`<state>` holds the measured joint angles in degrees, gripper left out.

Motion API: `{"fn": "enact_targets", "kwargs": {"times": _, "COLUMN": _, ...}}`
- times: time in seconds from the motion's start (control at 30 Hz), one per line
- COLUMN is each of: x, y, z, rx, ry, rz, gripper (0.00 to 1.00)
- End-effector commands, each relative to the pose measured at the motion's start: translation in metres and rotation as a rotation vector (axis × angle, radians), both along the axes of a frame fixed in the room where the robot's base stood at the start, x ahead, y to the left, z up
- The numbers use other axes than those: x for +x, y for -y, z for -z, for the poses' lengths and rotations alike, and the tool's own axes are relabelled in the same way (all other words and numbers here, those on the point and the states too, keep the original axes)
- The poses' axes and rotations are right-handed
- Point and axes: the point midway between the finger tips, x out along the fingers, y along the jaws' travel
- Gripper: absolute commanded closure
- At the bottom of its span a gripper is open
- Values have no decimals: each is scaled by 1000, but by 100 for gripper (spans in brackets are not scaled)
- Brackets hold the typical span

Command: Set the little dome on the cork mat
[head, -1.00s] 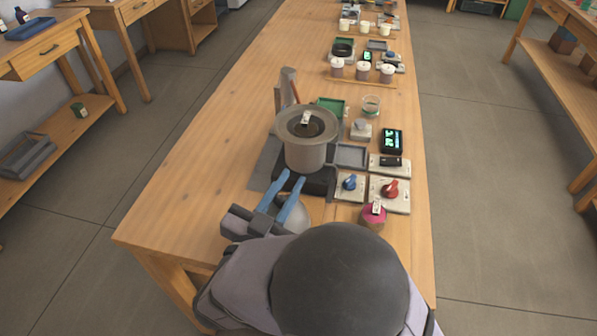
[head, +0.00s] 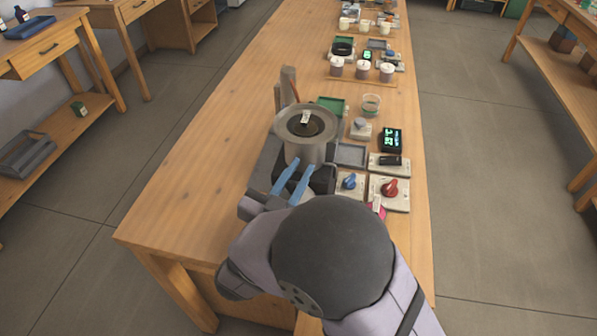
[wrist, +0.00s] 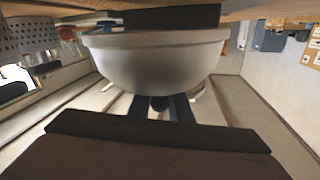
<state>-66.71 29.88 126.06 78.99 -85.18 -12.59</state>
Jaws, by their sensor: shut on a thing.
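In the wrist view, the gripper (wrist: 160,103) is shut on the small knob of the pale grey little dome (wrist: 155,62). The dome's wide rim faces the top of that picture, where a dark block lies close to it. I cannot make out the cork mat in either view.
The pot stands on a black base (head: 322,180). To its right are a blue knob panel (head: 349,188), a red knob panel (head: 390,190), a green display (head: 392,139) and a grey tray (head: 351,155). A pink item (head: 379,211) is partly hidden. The table's left side is clear.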

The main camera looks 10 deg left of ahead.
Motion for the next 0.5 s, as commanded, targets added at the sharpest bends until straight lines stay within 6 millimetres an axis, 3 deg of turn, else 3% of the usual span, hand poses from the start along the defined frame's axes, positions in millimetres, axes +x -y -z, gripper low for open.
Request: {"fn": "enact_targets", "kwargs": {"times": 0.5, "x": 0, "y": 0, "z": 12, "rx": -1, "ry": 0, "rz": 0, "gripper": 100}}
